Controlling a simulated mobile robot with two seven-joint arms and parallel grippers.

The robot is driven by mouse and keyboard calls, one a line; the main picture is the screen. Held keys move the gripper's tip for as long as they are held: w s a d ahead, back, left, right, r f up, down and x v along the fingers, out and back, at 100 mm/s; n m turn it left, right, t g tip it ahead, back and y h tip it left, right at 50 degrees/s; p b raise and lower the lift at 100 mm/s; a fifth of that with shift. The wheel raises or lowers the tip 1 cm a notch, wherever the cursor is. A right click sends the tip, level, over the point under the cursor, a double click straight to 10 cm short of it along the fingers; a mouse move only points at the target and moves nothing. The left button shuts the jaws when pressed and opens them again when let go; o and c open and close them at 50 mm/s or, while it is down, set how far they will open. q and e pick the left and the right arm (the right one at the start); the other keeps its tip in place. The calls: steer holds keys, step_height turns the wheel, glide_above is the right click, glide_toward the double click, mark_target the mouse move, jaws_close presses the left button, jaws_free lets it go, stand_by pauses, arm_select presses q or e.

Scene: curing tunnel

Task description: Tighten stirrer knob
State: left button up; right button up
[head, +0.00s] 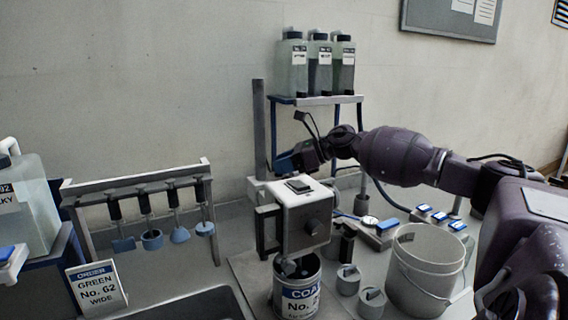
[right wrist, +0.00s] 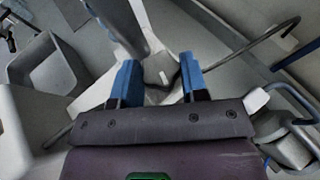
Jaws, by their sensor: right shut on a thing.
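My right gripper (head: 283,164) reaches behind and above the head, close to the post. In the right wrist view its two blue fingers (right wrist: 158,80) are shut on a small grey part between them, apparently a knob at the post (right wrist: 116,22). My left gripper is not in view.
A white bucket (head: 424,272) and small grey pots (head: 371,302) stand right of the can. Bottles (head: 319,68) stand on a shelf behind. A rack (head: 137,187) of hanging stirring tools and an order card (head: 97,289) are at left.

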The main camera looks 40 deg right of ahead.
steer(key=shift+s+r+m+t+h+p, duration=0.1)
steer(key=shift+r+m+t+h+p, duration=0.2)
steer(key=shift+m+h+p, duration=0.2)
steer(key=shift+f+m+h, duration=0.1)
steer(key=shift+m+h, duration=0.2)
steer(key=shift+a+f+m+t+h+p, duration=0.1)
steer(key=shift+m+t+h+p, duration=0.3)
steer(key=shift+m+t, duration=0.3)
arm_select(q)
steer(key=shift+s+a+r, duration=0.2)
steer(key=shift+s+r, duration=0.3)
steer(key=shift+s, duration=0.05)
arm_select(e)
steer(key=shift+f, duration=0.1)
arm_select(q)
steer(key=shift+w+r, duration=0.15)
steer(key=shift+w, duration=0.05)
arm_select(e)
steer(key=o, duration=0.9)
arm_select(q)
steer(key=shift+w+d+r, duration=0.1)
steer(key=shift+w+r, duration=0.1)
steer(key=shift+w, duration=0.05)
